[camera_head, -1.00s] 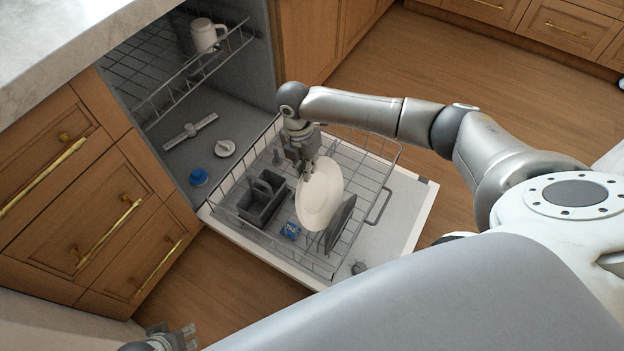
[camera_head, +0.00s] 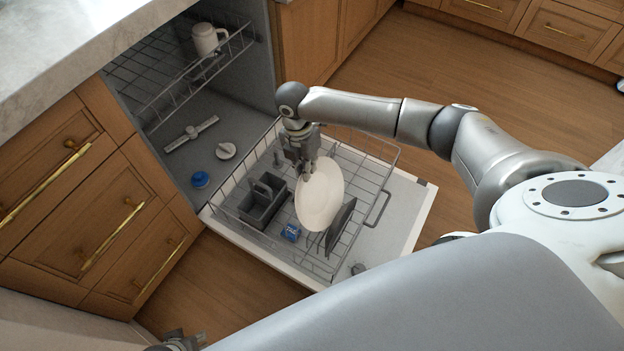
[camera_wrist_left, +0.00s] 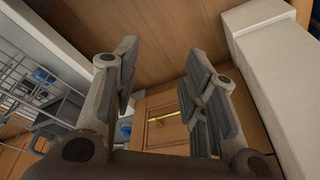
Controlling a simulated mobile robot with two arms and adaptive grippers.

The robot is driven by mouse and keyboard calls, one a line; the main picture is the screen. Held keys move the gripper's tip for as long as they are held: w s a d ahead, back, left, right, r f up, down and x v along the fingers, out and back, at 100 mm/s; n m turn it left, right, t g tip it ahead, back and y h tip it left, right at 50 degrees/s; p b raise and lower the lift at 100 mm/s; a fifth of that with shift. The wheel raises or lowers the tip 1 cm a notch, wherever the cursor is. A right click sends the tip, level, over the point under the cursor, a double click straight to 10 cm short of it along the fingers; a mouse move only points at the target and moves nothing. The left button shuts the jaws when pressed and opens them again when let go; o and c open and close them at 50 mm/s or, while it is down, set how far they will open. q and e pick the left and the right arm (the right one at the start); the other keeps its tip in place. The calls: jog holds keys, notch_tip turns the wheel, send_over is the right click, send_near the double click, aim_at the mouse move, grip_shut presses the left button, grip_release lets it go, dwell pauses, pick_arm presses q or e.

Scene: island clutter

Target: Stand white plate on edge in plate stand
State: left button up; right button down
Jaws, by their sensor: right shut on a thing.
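The white plate (camera_head: 320,197) is held tilted up on edge over the lower dishwasher rack. My right gripper (camera_head: 308,169) is shut on its upper left rim. The plate's lower edge is near the rack wires; I cannot tell if it touches them. A dark grey flat piece (camera_head: 341,224) stands upright just right of the plate. My left gripper (camera_head: 182,342) is at the bottom edge of the head view, mostly cut off. In the left wrist view its fingers (camera_wrist_left: 163,58) are apart with nothing between them.
The rack (camera_head: 376,192) sits on the open dishwasher door (camera_head: 408,205). A grey cutlery basket (camera_head: 262,206) and a blue packet (camera_head: 291,232) lie left of the plate. A white mug (camera_head: 207,40) is on the upper rack. Wooden drawers (camera_head: 100,220) flank the left.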

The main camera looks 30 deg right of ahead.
jog(key=shift+w+r+p, duration=0.1)
jog(key=shift+r+p, duration=0.65)
jog(key=shift+r, duration=0.05)
pick_arm(q)
jog(key=s+f+p, duration=0.1)
jog(key=s+f, duration=0.3)
jog(key=f, duration=0.5)
jog(key=shift+s+a+g, duration=0.3)
jog(key=shift+s, duration=0.05)
pick_arm(e)
jog(key=shift+w+a+r, duration=0.1)
jog(key=shift+r, duration=0.55)
